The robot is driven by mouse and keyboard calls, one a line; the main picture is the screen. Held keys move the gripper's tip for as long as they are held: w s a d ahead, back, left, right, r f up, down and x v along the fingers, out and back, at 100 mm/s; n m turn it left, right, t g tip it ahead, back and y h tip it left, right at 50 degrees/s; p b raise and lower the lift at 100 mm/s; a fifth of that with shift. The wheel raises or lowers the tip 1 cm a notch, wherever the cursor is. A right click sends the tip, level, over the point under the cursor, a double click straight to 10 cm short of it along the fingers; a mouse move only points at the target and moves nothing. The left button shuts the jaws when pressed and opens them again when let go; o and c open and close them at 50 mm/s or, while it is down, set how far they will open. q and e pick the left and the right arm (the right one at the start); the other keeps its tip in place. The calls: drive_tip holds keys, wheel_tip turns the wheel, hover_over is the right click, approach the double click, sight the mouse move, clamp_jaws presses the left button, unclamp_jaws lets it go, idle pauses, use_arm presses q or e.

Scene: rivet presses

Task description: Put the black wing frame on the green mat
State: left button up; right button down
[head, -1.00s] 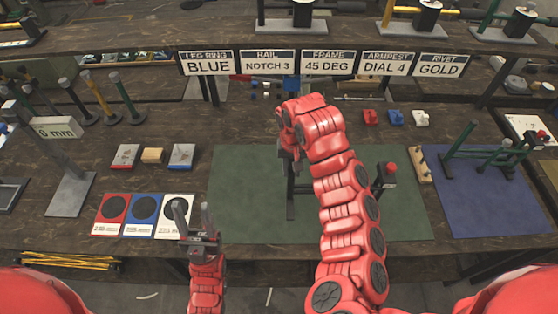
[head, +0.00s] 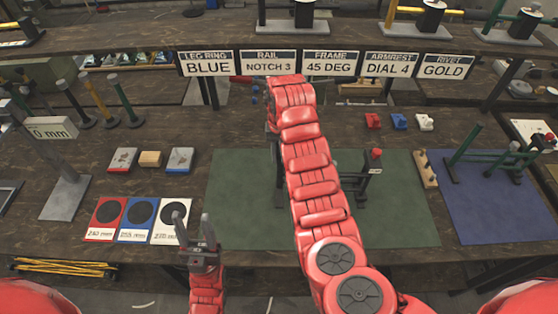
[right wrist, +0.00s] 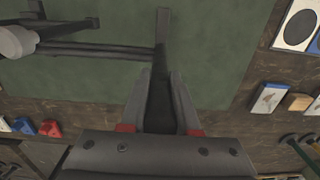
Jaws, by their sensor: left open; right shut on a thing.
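The black wing frame (head: 352,182) shows over the green mat (head: 235,205) in the head view, partly hidden behind my right arm. One dark bar stands left of the arm, and an end with a red knob (head: 376,154) shows to its right. In the right wrist view, my right gripper (right wrist: 160,88) is shut on a dark bar of the frame (right wrist: 161,45), with the green mat (right wrist: 215,50) behind. I cannot tell whether the frame touches the mat. My left gripper (head: 193,226) is open and empty near the table's front edge, left of the mat.
Red, blue and white cards with black discs (head: 140,218) lie left of the mat. A blue mat (head: 490,205) with a green frame (head: 490,150) lies to the right, beside a wooden peg block (head: 426,168). Label signs (head: 329,63) stand at the back.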

drive_tip(key=shift+w, duration=0.35)
drive_tip(key=shift+w+a+f+p, duration=0.15)
drive_tip(key=shift+w+f+p, duration=0.1)
drive_tip(key=shift+f+p, duration=0.45)
drive_tip(key=shift+f, duration=0.65)
drive_tip(key=shift+f+p, duration=0.2)
drive_tip(key=shift+p, duration=0.1)
drive_tip(key=shift+f, duration=0.1)
